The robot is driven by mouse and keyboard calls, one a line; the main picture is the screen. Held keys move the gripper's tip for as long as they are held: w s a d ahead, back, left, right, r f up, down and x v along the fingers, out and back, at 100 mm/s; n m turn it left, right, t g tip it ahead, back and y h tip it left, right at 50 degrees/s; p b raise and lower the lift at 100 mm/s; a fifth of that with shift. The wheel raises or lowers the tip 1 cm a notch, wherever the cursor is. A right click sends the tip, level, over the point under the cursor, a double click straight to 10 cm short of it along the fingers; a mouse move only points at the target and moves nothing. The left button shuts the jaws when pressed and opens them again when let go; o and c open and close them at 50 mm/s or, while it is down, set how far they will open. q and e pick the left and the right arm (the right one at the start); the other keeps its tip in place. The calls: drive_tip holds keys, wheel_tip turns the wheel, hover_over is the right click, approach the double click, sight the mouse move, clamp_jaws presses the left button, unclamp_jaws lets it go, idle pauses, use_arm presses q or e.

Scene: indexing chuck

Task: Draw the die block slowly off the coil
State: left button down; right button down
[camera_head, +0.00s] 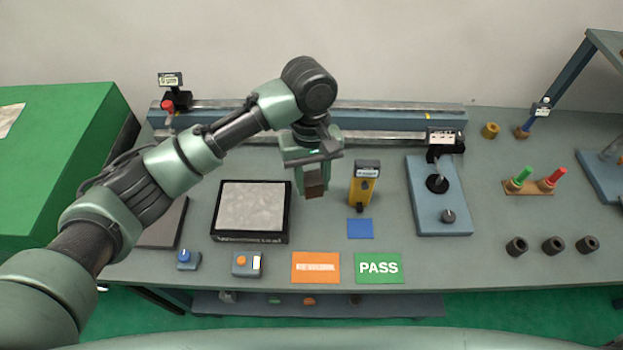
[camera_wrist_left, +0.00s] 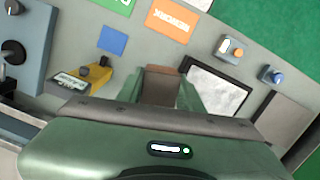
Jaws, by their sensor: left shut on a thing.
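A brown die block (camera_head: 314,191) is held between the fingers of my left gripper (camera_head: 314,176). In the left wrist view the block (camera_wrist_left: 163,85) sits between the two green fingers, its upper part hidden by the gripper. A flat black-framed box (camera_head: 250,239) with a mottled pale grey top, which looks like the coil unit, stands left of the block. In the head view the block appears beyond the box's right edge, apart from it; its height over the bench is unclear. My right gripper is in neither view.
A yellow meter (camera_head: 363,186) stands close right of the block, with a blue square (camera_head: 360,229) before it. Orange (camera_head: 315,268) and green PASS (camera_head: 379,268) mats lie in front. A rail (camera_head: 380,118) runs behind. A blue-grey gauge stand (camera_head: 441,210) is farther right.

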use_arm(q)
drive_tip(key=s+d+r, duration=0.1)
drive_tip(key=s+d, duration=0.1)
drive_tip(key=d, duration=0.6)
drive_tip(key=shift+s, duration=0.15)
idle(0.5)
drive_tip(key=shift+r, duration=0.1)
drive_tip(key=s+d+r, duration=0.1)
drive_tip(key=s+d, duration=0.1)
drive_tip(key=d, duration=0.6)
drive_tip(key=shift+s, duration=0.15)
idle(0.7)
idle(0.6)
